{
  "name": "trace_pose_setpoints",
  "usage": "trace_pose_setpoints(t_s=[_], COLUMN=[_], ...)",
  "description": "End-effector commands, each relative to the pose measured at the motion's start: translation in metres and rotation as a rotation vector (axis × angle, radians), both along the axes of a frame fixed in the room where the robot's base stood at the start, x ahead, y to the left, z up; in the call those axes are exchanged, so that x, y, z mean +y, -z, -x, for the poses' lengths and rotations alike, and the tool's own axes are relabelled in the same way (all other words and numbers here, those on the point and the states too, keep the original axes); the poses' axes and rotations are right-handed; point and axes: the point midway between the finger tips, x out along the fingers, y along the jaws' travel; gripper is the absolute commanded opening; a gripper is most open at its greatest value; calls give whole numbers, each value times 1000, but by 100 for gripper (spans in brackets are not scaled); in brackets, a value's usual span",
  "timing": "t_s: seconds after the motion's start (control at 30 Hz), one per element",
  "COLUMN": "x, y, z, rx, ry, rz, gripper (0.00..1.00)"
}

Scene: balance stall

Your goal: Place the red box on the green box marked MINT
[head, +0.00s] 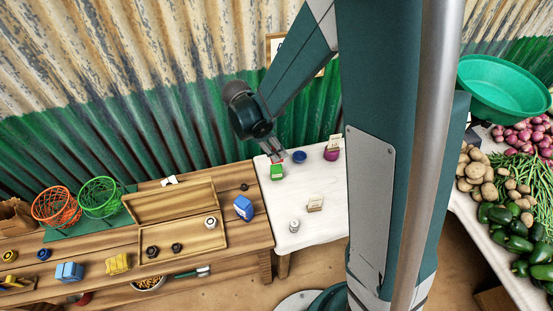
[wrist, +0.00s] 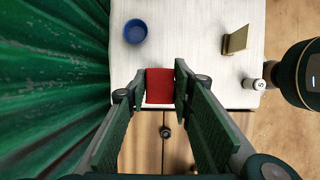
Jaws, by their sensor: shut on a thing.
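My gripper (head: 275,154) is shut on the red box (wrist: 160,87), which sits between its two fingers in the wrist view. In the head view, a green box (head: 277,174) with a pale label stands on the white table, directly under my gripper's fingertips. The red box is mostly hidden by the fingers there, and I cannot tell whether it touches the green box. The label is too small to read. In the wrist view the green box is hidden behind the red box.
A blue bowl (head: 299,157), a magenta item (head: 331,154), a small card stand (head: 315,205) and a white jar (head: 294,226) stand on the white table (head: 290,190). A blue box (head: 243,208) and wooden tray (head: 190,242) are left. Corrugated wall rises behind.

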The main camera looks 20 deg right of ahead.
Motion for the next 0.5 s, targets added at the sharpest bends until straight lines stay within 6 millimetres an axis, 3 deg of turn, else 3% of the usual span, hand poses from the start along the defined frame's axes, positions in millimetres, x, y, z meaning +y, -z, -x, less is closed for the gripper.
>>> trace_pose_setpoints(t_s=[0.5], x=[0], y=[9], z=[0], rx=[0], ry=[0], rz=[0], gripper=[9])
